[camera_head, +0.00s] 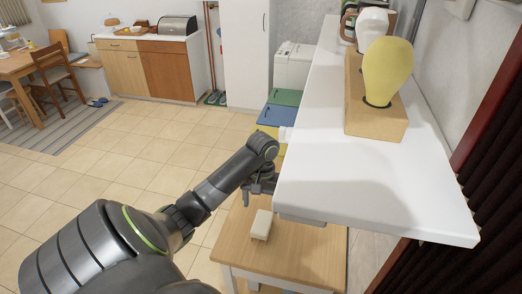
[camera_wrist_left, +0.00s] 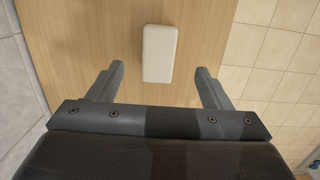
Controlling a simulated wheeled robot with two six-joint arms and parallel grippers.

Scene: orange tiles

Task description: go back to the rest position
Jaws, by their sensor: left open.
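My left arm comes in from the lower left in the head view. Its gripper (camera_head: 262,187) hangs above a small wooden table, beside the front edge of a white shelf. In the left wrist view the two fingers of my left gripper (camera_wrist_left: 158,88) are spread wide, with nothing held. A small white block (camera_head: 261,225) lies on the table below the gripper. It also shows in the left wrist view (camera_wrist_left: 159,53), beyond the fingertips and between their lines. My right gripper is in neither view.
The white shelf (camera_head: 308,170) sticks out close to the right of my left gripper, bearing a wooden block (camera_head: 377,122) with a yellow rounded object (camera_head: 387,70). The wooden table (camera_head: 310,262) stands below. Coloured bins (camera_head: 278,115) stand behind the arm. Tiled floor at left is free.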

